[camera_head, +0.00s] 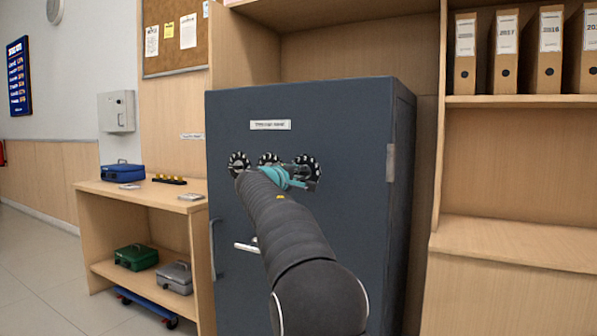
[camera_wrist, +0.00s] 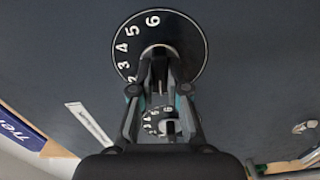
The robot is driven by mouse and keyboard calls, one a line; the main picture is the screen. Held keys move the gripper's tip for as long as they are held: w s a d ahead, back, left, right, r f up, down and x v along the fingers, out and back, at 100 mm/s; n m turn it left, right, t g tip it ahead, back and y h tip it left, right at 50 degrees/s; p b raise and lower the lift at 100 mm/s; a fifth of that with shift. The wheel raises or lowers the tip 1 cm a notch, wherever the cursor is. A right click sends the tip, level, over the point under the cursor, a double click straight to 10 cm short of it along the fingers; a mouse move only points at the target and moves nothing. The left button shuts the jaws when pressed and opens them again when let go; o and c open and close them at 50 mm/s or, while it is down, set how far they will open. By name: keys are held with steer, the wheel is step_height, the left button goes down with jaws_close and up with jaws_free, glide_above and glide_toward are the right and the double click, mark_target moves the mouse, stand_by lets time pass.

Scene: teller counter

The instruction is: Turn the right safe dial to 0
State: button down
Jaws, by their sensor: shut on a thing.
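The dark blue-grey safe (camera_head: 300,120) has three black dials in a row below a white label. The right dial (camera_head: 307,161) is partly hidden by my gripper (camera_head: 306,182). In the wrist view the right dial (camera_wrist: 190,40) is large at the top, with white 2, 3, 4, 5 and 6 readable on its left side. My gripper (camera_wrist: 160,80) is shut on this dial's central knob. The middle dial (camera_head: 268,159) shows behind the arm, and in the wrist view between my fingers (camera_wrist: 152,124). The left dial (camera_head: 238,160) is left of it.
The safe's lever handle (camera_head: 246,246) is below the dials. A wooden shelf with binders (camera_head: 540,50) stands to the right. A low wooden desk (camera_head: 150,195) with a blue cash box (camera_head: 122,172) is to the left.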

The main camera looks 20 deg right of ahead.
steer(key=shift+n, duration=0.5)
steer(key=shift+f, duration=0.1)
steer(key=c, duration=1.2)
jaws_free()
steer(key=shift+o, duration=0.2)
steer(key=shift+a, duration=0.1)
steer(key=v, duration=1.2)
